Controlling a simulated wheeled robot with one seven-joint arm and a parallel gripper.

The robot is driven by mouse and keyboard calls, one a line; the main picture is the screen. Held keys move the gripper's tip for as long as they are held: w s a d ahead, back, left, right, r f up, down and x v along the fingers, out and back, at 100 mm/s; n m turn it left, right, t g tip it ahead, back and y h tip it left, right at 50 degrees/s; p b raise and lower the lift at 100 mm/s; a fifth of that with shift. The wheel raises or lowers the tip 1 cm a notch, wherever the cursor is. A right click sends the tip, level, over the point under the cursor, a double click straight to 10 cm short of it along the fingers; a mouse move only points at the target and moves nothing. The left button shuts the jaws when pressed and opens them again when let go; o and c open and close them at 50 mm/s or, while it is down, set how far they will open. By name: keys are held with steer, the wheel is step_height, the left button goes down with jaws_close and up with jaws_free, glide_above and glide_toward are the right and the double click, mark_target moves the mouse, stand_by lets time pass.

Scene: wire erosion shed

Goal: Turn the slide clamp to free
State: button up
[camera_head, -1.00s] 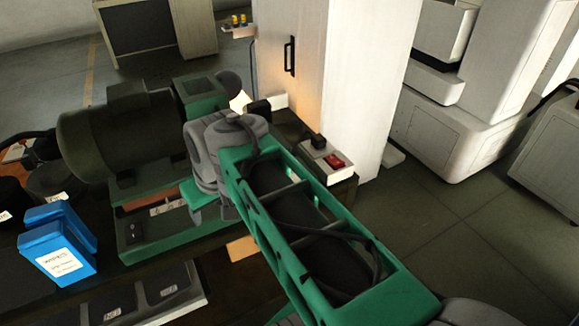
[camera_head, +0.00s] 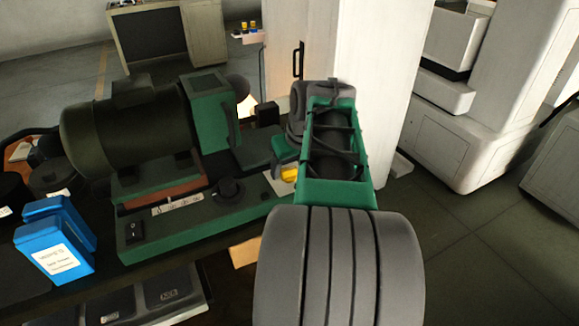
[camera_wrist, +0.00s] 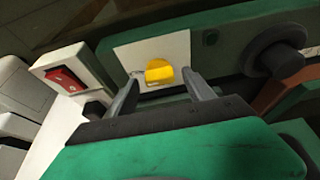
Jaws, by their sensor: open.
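A yellow knob (camera_wrist: 159,72), which I take to be the slide clamp, stands on a white plate (camera_wrist: 124,58) on the green machine base. Its pointing is hard to read. The knob (camera_head: 289,174) also shows in the head view, partly beside my arm. In the wrist view my gripper (camera_wrist: 161,86) is open, with one finger to each side of the knob and a little short of it. No contact with the knob can be made out. In the head view my arm hides most of the gripper.
A white box with a red switch (camera_wrist: 66,79) stands left of the plate in the wrist view. A black dial (camera_head: 228,190) is on the green machine (camera_head: 180,220). Blue boxes (camera_head: 53,254) stand at the left. A pale cabinet (camera_head: 350,60) rises behind my arm.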

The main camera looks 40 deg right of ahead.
steer(key=shift+c, duration=0.3)
jaws_close()
stand_by(0.4)
steer(key=n+y+p, duration=0.1)
steer(key=n, duration=0.1)
steer(key=n+p, duration=0.1)
steer(key=n, duration=0.1)
steer(key=shift+d+n+y, duration=0.2)
steer(key=shift+n+y, duration=0.2)
steer(key=n+p, duration=0.1)
steer(key=n, duration=0.1)
steer(key=n+y+p, duration=0.1)
steer(key=n, duration=0.1)
steer(key=shift+d+n+y, duration=0.1)
steer(key=shift+n+y, duration=0.2)
steer(key=n+g+y+p, duration=0.1)
steer(key=n+p, duration=0.1)
steer(key=n, duration=0.2)
steer(key=shift+w, duration=0.1)
steer(key=shift+w+d+n+g+y+p, duration=0.1)
steer(key=shift+n+g+y+p, duration=0.3)
steer(key=shift+n, duration=0.7)
steer(key=shift+n+g+y+p, duration=0.2)
steer(key=shift+n+g+p, duration=0.35)
steer(key=shift+n, duration=0.55)
